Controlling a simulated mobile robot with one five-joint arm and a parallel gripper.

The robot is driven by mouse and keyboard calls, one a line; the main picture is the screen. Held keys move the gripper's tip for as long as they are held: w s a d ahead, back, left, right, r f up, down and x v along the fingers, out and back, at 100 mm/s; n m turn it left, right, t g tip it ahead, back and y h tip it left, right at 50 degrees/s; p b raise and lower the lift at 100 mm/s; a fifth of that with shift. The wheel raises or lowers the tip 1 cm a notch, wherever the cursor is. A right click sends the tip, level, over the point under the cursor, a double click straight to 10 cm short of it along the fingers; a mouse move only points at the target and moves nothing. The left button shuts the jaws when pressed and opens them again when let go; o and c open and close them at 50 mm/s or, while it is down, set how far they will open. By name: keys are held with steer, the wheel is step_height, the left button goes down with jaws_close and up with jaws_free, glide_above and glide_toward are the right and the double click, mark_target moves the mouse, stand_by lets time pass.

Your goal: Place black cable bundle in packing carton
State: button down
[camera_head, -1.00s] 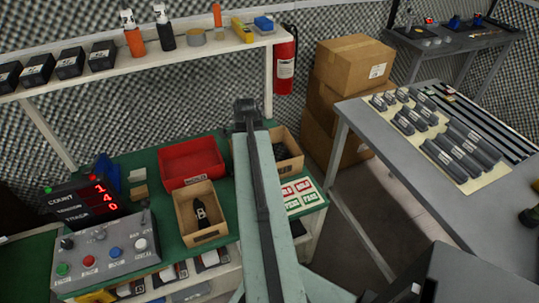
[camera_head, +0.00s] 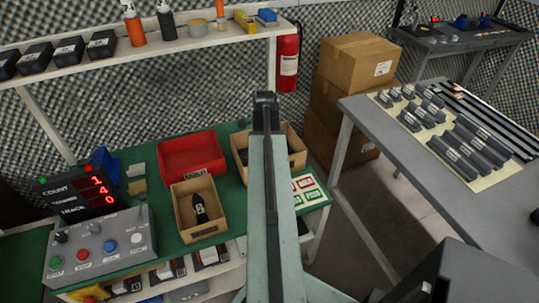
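A small open cardboard carton (camera_head: 184,228) stands on the green bench. A black object with a pale label (camera_head: 199,208) lies in it; I cannot tell whether it is the black cable bundle. A second open carton (camera_head: 301,161) stands behind my arm, with dark contents partly visible on its right side. My arm hides its middle, so I cannot identify what is inside. My gripper (camera_head: 265,101) is at the far end of my raised arm, in front of the wall and overlapping the second carton's area. Its fingers are too small and dark to read.
A red bin (camera_head: 191,153) stands beside the cartons. A control box with buttons (camera_head: 99,248) and a count display (camera_head: 88,192) are at left. A shelf (camera_head: 180,47) with bottles and boxes runs above. A grey table (camera_head: 392,128) with metal parts is at right, with stacked boxes (camera_head: 353,65) behind.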

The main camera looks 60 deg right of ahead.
steer(key=shift+r, duration=0.15)
steer(key=shift+f+b, duration=0.55)
steer(key=shift+f, duration=0.1)
steer(key=c, duration=1)
jaws_free()
steer(key=shift+r, duration=0.2)
step_height(320, 180, up, 13)
steer(key=p, duration=1.3)
